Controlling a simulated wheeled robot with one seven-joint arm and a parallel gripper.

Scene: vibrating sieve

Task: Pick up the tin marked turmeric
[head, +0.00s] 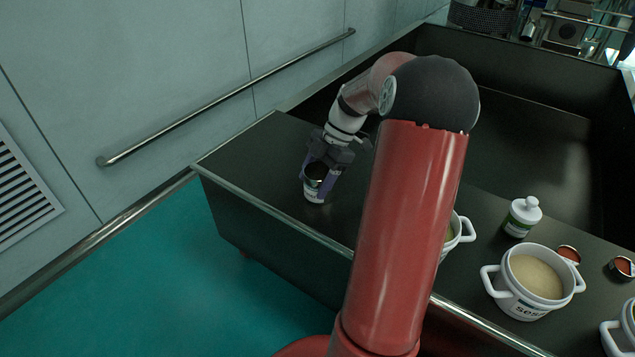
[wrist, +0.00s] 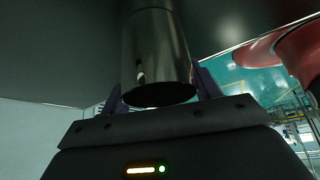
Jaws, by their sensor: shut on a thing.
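My gripper (head: 321,172) is shut on a small tin (head: 314,188) near the left end of the dark counter. The tin has a dark open-looking top and a white label with some green; I cannot read its name. It looks roughly upright, and I cannot tell whether it touches the counter or is just above it. In the wrist view the tin (wrist: 156,50) is a dark, shiny cylinder between the two purple fingers, and its label is not seen there.
On the counter (head: 255,160) at the right stand a white pot with beige contents (head: 513,298), a white bottle with a green label (head: 521,216) and small red-topped tins (head: 569,254). Another pot (head: 459,231) is partly behind my arm. A deep dark basin (head: 530,120) lies behind.

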